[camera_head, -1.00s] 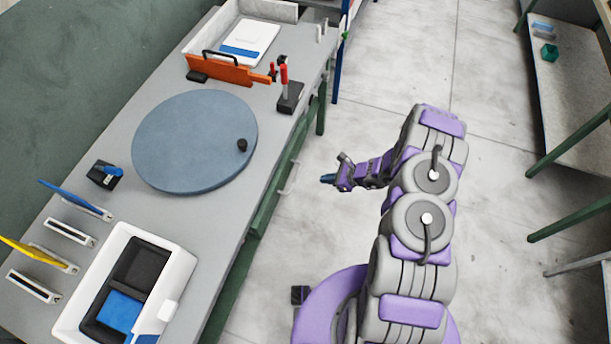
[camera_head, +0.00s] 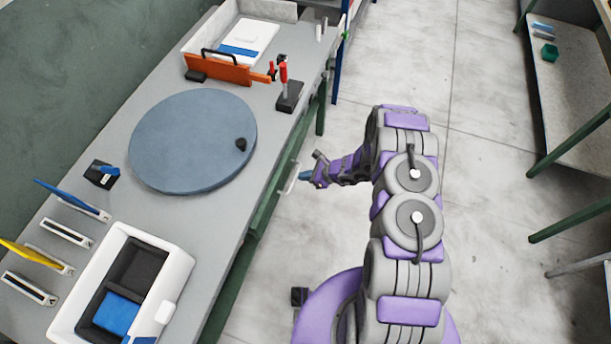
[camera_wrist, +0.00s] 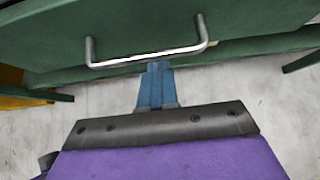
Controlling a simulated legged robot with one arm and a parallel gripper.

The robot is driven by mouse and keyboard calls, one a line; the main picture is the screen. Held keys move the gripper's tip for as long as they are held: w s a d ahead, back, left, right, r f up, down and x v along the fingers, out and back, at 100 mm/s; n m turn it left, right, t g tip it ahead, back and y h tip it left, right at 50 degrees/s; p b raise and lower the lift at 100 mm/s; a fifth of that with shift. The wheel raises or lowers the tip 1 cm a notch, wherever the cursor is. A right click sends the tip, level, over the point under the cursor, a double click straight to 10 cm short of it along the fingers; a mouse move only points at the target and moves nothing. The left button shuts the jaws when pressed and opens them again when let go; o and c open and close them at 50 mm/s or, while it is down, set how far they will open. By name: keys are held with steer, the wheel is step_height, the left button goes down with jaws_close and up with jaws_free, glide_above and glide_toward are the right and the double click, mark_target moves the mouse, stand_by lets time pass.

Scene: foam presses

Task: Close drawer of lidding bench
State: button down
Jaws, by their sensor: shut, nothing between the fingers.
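The lidding bench (camera_head: 210,215) runs along the left, with a grey top and green frame. A green drawer front (camera_wrist: 190,22) with a pale metal bar handle (camera_wrist: 150,58) fills the top of the wrist view. The handle also shows at the bench's right side in the head view (camera_head: 290,178). My gripper (camera_head: 306,175) is just right of the handle. Its blue fingers (camera_wrist: 158,70) are shut and empty, with their tips close to the handle bar. I cannot tell whether they touch it. How far the drawer is out is hard to tell.
On the bench top are a round blue-grey disc (camera_head: 190,140), an orange bar (camera_head: 220,70), a red-handled clamp (camera_head: 285,85) and a white bin (camera_head: 178,272). A shelf (camera_head: 570,80) stands at the far right. The floor between is clear.

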steer(key=shift+w+a, duration=0.3)
steer(key=shift+a, duration=0.4)
steer(key=shift+w+a, duration=0.3)
steer(key=shift+a, duration=0.4)
steer(key=shift+a+r, duration=0.1)
steer(key=p, duration=0.2)
glide_toward(296, 173)
steer(key=d, duration=0.1)
steer(key=s+d, duration=0.1)
steer(key=d, duration=0.2)
steer(key=shift+s+d, duration=0.15)
steer(key=shift+s, duration=0.2)
